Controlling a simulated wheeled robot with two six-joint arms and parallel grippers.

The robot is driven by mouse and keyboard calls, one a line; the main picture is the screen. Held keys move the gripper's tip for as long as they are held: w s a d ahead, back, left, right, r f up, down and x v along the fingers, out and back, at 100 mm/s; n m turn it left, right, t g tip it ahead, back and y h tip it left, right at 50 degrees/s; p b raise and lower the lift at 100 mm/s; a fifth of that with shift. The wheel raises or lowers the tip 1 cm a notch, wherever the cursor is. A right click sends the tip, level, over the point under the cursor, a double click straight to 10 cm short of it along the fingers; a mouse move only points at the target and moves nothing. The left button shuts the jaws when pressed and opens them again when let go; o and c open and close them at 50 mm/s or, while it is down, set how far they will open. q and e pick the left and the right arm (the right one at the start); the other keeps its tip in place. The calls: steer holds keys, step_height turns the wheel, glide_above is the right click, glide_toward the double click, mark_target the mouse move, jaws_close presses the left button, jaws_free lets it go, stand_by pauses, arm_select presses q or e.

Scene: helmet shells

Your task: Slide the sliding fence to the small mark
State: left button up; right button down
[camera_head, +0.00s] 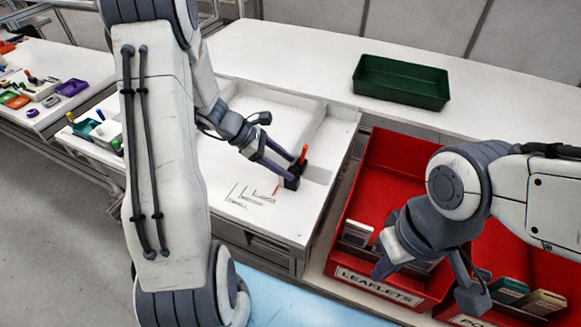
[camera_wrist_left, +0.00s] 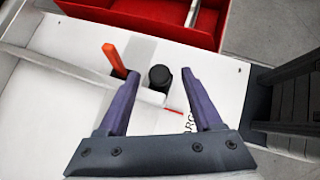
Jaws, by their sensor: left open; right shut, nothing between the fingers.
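The white sliding fence (camera_wrist_left: 70,66) carries an orange lever (camera_wrist_left: 114,58) and a round black knob (camera_wrist_left: 159,78). The head view shows the orange lever (camera_head: 303,154) and a dark block (camera_head: 292,182) at the tray's right side. Printed marks (camera_head: 250,196) lie left of the block; their labels are too small to read surely. A red line (camera_wrist_left: 173,110) shows near the knob. My left gripper (camera_head: 291,170) is open, its fingers on either side of the knob; contact cannot be told. My right gripper (camera_head: 382,268) is shut and empty over the red leaflets bin.
A green tray (camera_head: 400,82) stands on the white bench behind. Red bins (camera_head: 385,160) with cards inside stand to the right. A side table with small coloured parts (camera_head: 70,87) is at the far left. The white surface around the marks is clear.

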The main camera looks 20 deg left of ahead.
arm_select(q)
steer(key=shift+x, duration=0.8)
jaws_close()
stand_by(0.9)
